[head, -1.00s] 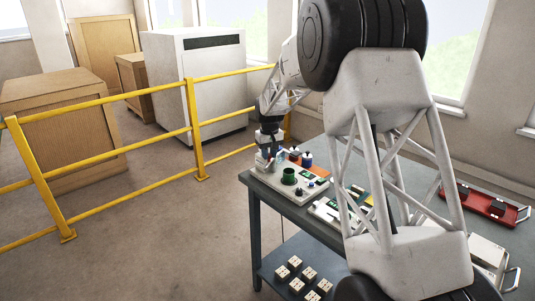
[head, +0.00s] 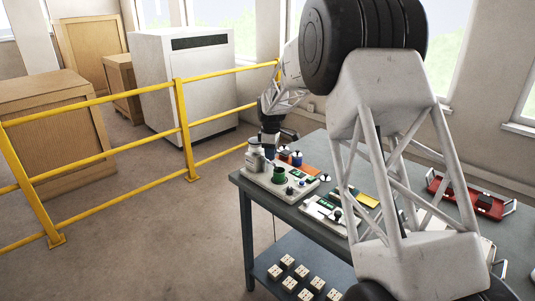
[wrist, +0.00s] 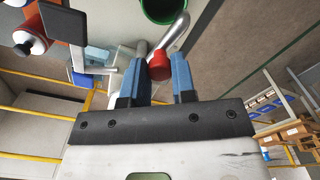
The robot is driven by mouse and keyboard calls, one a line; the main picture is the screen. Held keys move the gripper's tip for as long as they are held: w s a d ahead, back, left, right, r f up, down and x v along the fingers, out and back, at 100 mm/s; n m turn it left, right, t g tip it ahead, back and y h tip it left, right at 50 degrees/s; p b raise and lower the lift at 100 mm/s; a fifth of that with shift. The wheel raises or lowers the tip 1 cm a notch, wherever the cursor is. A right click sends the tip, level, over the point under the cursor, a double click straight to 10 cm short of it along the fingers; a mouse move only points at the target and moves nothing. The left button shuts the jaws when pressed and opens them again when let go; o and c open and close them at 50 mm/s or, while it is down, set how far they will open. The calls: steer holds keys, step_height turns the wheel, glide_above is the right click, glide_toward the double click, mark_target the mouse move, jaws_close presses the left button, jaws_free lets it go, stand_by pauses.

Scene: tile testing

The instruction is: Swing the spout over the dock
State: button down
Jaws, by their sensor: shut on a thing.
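The spout (wrist: 180,36) is a curved silver tube with a red end piece (wrist: 158,66). My gripper (wrist: 157,75) has blue fingers, one on each side of the red piece, shut on it. A green round cup (wrist: 163,8), possibly the dock, is at the top of the wrist view, close to the spout. In the head view my gripper (head: 270,153) is low over the left part of a pale device (head: 290,190), and the green cup (head: 279,176) is just right of and below it. The spout cannot be made out in the head view.
The device stands at the near left corner of a grey table (head: 262,198). A pale jar (head: 254,156) stands left of my gripper. Orange and blue items (head: 297,160) are behind the cup. A second panel (head: 328,212) and a red tray (head: 470,197) are further right.

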steer(key=shift+w+d+n, duration=0.2)
steer(key=shift+d+n, duration=0.05)
steer(key=shift+n, duration=0.4)
steer(key=shift+w+d+n, duration=0.2)
steer(key=shift+d+n, duration=0.05)
steer(key=shift+n, duration=0.4)
steer(key=c, duration=0.9)
jaws_free()
steer(key=shift+r, duration=0.1)
steer(key=shift+r, duration=3.85)
